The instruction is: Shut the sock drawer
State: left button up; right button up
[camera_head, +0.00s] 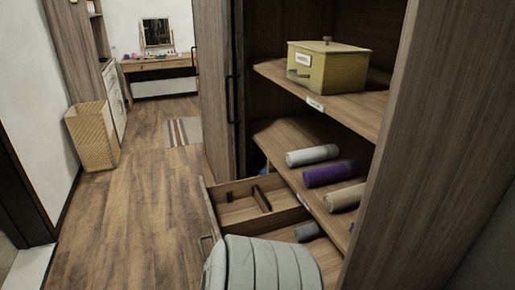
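The drawer (237,212) stands pulled out to the left from the wooden wardrobe at lower centre. Its front panel edge faces left, with a dark handle (205,243) on the outside. Inside are wooden dividers (262,198) and a grey roll (307,232), perhaps a rolled sock. A pale grey ribbed, rounded shape (265,265) covers the near part of the drawer; I cannot tell what it is. Neither of my grippers is in view.
Above the drawer, a shelf holds white (312,155), purple (330,174) and beige (345,197) rolls. A yellow box (328,66) stands on the shelf higher up. A wicker basket (92,136) stands at left. The wooden floor (140,210) left of the drawer is clear.

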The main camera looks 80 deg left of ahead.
aim_at(233, 208)
jog(key=u, duration=3)
jog(key=j, duration=0.1)
